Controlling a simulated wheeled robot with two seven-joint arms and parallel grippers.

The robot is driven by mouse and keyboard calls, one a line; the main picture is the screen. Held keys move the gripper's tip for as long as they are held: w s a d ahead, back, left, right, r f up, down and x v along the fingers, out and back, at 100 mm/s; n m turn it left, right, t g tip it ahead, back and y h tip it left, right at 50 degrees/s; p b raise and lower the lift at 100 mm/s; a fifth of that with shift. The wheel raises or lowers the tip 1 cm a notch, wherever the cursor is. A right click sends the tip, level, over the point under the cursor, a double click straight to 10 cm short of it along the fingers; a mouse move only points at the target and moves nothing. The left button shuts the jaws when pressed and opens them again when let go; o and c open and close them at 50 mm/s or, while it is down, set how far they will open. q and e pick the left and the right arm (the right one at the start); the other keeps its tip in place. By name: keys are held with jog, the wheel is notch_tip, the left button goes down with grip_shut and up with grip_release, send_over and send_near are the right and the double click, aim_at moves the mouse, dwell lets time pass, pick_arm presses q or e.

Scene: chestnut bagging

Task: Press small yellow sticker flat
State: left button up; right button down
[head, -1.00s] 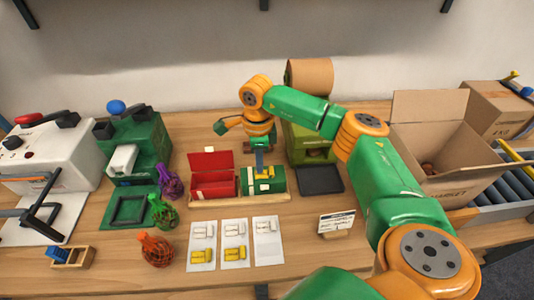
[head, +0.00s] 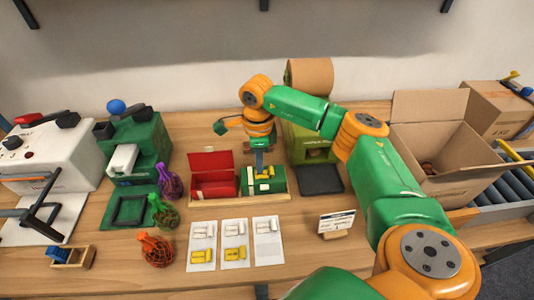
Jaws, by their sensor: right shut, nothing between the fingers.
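A small yellow sticker (head: 266,172) lies on the upper face of a green box (head: 277,184) in the middle of the table. A small pale label shows lower on the same box. My right gripper (head: 259,170) points down at the box top, shut and empty, with its fingertips beside or on the sticker's left end. I cannot tell whether they touch it or whether the sticker lies fully flat. My left gripper is not in view.
An open red box (head: 213,183) stands just left of the green box. White sticker cards (head: 235,260) lie in front. Netted bags (head: 158,252) are at the left, a dark pad (head: 333,179) and an open carton (head: 440,170) at the right.

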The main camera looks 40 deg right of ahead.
jog(key=shift+f+b, duration=0.6)
jog(key=shift+f, duration=0.3)
dwell(1.8)
notch_tip(320, 180, up, 7)
jog(key=p, duration=0.6)
jog(key=shift+r, duration=0.1)
